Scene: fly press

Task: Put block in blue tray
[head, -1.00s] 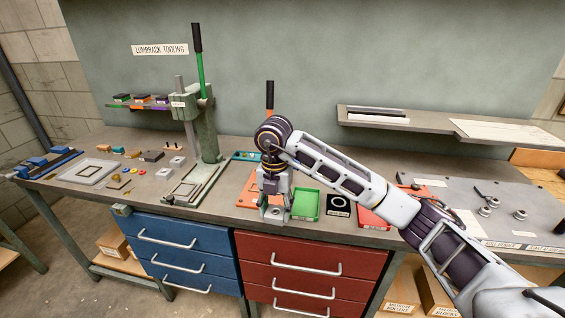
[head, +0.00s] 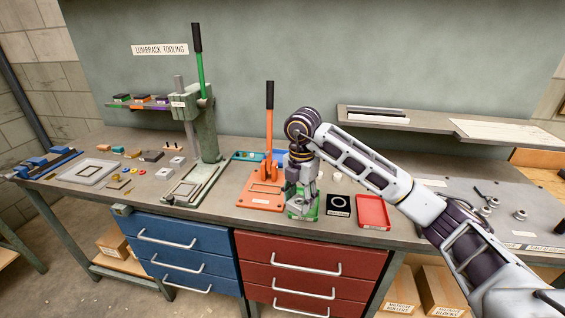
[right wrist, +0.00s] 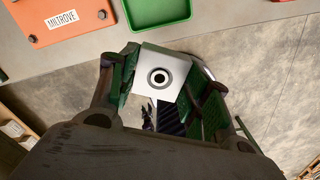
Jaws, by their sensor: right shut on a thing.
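My right gripper (head: 300,205) is shut on a pale block and, in the head view, covers part of the green tray. In the right wrist view the block (right wrist: 148,63) sits between the fingers of my right gripper (right wrist: 158,90), its light square face marked with a dark ring. Bare floor shows beyond the block there. My left gripper is not in view.
The orange press (head: 269,170) has a tall dark handle. The green tray (head: 317,212) is behind my gripper; it also shows in the right wrist view (right wrist: 156,14). A black ring-marked plate (head: 339,213) and red tray (head: 372,222) stand to the right. A green press (head: 207,135) stands left.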

